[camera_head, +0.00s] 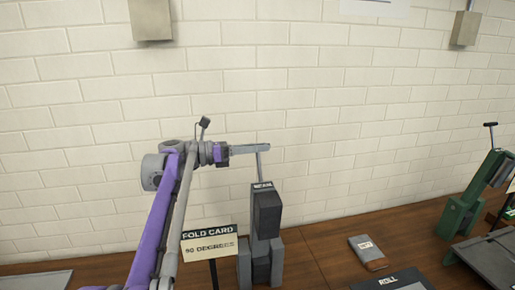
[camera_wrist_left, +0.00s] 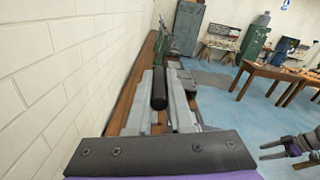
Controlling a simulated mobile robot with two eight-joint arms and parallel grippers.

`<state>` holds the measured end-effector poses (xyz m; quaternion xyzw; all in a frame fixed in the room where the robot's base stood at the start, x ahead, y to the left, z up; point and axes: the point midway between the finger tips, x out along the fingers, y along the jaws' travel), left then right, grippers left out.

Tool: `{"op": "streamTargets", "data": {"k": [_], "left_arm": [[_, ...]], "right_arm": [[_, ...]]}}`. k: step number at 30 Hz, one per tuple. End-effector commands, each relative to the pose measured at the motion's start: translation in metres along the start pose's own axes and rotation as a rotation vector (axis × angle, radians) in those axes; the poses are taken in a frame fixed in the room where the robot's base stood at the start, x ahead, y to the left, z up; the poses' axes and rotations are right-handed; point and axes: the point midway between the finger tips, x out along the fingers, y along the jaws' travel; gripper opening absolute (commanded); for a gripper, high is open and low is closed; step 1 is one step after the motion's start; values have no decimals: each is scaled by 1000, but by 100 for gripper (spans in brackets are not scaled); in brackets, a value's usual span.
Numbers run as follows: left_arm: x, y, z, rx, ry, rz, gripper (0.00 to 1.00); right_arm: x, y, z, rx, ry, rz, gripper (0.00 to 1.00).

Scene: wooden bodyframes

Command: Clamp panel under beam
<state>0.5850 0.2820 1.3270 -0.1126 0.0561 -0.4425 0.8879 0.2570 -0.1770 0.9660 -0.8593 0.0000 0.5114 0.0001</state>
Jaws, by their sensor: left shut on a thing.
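A grey and black bench machine (camera_head: 266,215) stands on the wooden bench in the head view, with a small label on top that is too small to read surely. A thin lever (camera_head: 259,167) rises from its top. My left gripper (camera_head: 262,148) is at the lever's upper end, its fingers pointing right. In the left wrist view the dark cylindrical lever grip (camera_wrist_left: 160,88) lies between the fingers, and the gripper is shut on it. My right gripper (camera_wrist_left: 272,150) shows at the right edge of the left wrist view, open with its fingers apart. I cannot make out a panel under the beam.
A sign (camera_head: 209,246) reading "FOLD CARD 90 DEGREES" stands left of the machine. A grey book-like object (camera_head: 368,253) lies on the bench (camera_head: 325,255). A green machine (camera_head: 466,208) stands at right. A white brick wall (camera_head: 330,110) is close behind.

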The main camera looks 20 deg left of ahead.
Motion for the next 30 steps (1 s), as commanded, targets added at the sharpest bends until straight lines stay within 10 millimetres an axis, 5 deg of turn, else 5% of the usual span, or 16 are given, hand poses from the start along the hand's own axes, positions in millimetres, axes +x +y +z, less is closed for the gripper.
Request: {"op": "streamTargets", "data": {"k": [19, 30], "left_arm": [[0, -10, -2, 26, -1, 1, 0], [0, -86, -27, 242, 0, 0, 0]], "right_arm": [[1, 0, 1, 0, -1, 0, 75], [7, 0, 9, 0, -8, 0, 75]]}}
